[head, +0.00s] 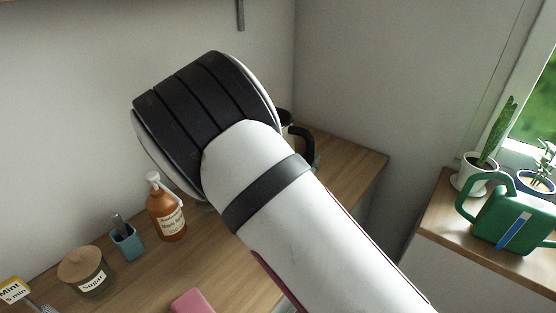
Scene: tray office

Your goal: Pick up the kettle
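What looks like the kettle (306,146) is at the back right of the wooden counter in the head view, by the wall corner. Only its black curved handle, a bit of dark top and a sliver of pale body show. My white and black arm crosses the middle of the picture and covers the rest of it. My gripper is hidden behind my arm, so its place relative to the kettle cannot be seen.
On the wooden counter (150,274) stand a brown pump bottle (168,220), a blue cup (127,243), a sugar jar (86,278) and a pink object (190,302). A green watering can (500,217) and potted plants (473,174) stand on the right ledge, across a gap.

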